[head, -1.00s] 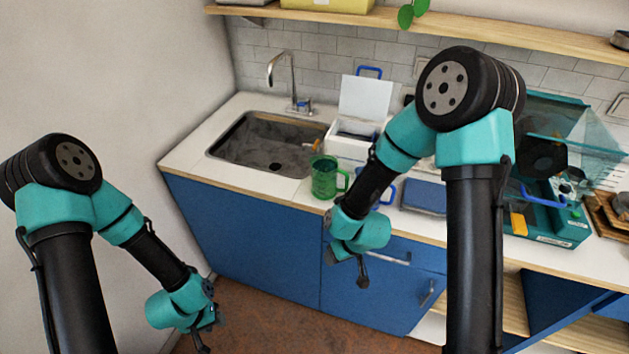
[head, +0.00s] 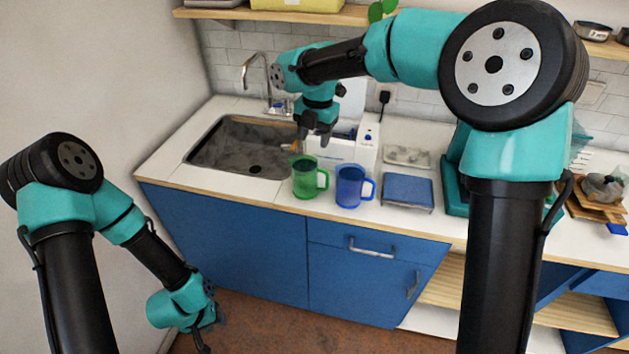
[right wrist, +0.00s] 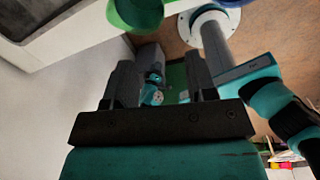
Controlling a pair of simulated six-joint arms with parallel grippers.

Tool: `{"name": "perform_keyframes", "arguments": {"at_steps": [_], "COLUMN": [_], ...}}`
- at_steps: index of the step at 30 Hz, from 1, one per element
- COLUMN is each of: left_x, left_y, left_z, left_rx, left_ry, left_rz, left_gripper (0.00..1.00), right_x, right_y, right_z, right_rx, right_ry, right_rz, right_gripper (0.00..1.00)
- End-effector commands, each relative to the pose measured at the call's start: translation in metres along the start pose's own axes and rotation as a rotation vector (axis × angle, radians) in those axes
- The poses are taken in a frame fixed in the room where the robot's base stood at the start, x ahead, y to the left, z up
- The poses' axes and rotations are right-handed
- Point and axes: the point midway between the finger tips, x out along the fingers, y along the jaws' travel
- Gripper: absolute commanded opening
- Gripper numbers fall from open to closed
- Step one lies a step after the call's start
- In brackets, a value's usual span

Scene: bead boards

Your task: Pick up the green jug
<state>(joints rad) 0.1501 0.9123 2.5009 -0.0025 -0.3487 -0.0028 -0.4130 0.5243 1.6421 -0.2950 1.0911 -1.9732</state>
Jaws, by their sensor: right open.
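The green jug (head: 305,178) stands upright on the counter, just right of the sink, with its handle to the right. Part of it shows at the top edge of the right wrist view (right wrist: 138,12). My right gripper (head: 315,138) is open, with nothing between its fingers. In the head view it appears just above the jug's rim, apart from it; how far behind it is, I cannot tell. Its spread fingers also show in the right wrist view (right wrist: 160,82). My left gripper (head: 203,338) hangs low in front of the cabinets, too small to read.
A blue jug (head: 349,186) stands close on the green jug's right, near its handle. A blue flat box (head: 408,190) lies further right. A white box (head: 362,150) stands behind the jugs. The sink (head: 215,155) with its faucet (head: 268,80) is on the left.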

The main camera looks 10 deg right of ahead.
Motion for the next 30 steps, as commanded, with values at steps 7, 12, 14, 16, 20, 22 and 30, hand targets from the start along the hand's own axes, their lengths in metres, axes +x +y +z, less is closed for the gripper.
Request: {"name": "perform_keyframes", "arguments": {"at_steps": [7, 12, 14, 16, 20, 22, 30], "left_x": [0.000, 0.000, 0.000, 0.000, 0.000, 0.000, 0.000], "left_y": [0.000, 0.000, 0.000, 0.000, 0.000, 0.000, 0.000], "left_z": [0.000, 0.000, 0.000, 0.000, 0.000, 0.000, 0.000], "left_rx": [0.000, 0.000, 0.000, 0.000, 0.000, 0.000, 0.000], "left_ry": [0.000, 0.000, 0.000, 0.000, 0.000, 0.000, 0.000], "left_rz": [0.000, 0.000, 0.000, 0.000, 0.000, 0.000, 0.000], "left_gripper": [0.37, 0.37, 0.37, 0.37, 0.37, 0.37, 0.37], "right_x": [-0.031, -0.031, -0.031, -0.029, -0.021, -0.011, 0.034], "right_y": [-0.006, -0.007, -0.007, -0.007, -0.008, -0.009, -0.012], "right_z": [0.016, 0.016, 0.016, 0.016, 0.017, 0.017, 0.018], "right_rx": [-0.097, -0.097, -0.096, -0.096, -0.095, -0.095, -0.095], "right_ry": [-0.025, -0.025, -0.024, -0.024, -0.023, -0.022, -0.021], "right_rz": [-0.072, -0.072, -0.072, -0.072, -0.073, -0.074, -0.074], "right_gripper": [0.51, 0.51, 0.51, 0.51, 0.51, 0.51, 0.51]}}
